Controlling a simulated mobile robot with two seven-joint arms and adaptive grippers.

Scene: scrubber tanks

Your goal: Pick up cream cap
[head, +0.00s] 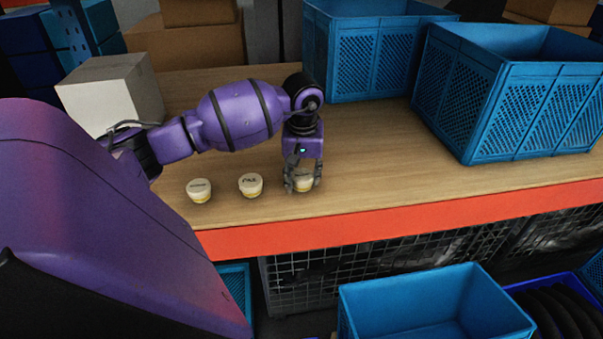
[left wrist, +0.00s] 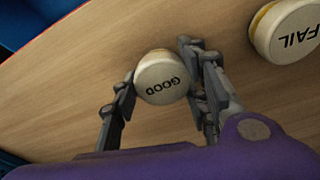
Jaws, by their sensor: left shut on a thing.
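Three cream caps stand in a row near the front edge of the wooden table. The right cream cap (head: 304,183) is between the fingers of my left gripper (head: 303,185), which is shut on it. In the left wrist view the held cap (left wrist: 162,77) reads "GOOD", and the gripper fingers (left wrist: 160,85) lie on both sides of it. The middle cap (head: 250,185) stands to its left; a cap reading "FAIL" (left wrist: 287,30) shows in the left wrist view. The left cap (head: 199,190) stands farther left. My right gripper does not show.
Two blue crates, one at the back (head: 365,55) and one at the right (head: 508,100), stand on the table (head: 400,170). A white box (head: 110,93) stands at the back left. A blue bin (head: 425,305) is below the red front edge (head: 400,222). The table right of the gripper is clear.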

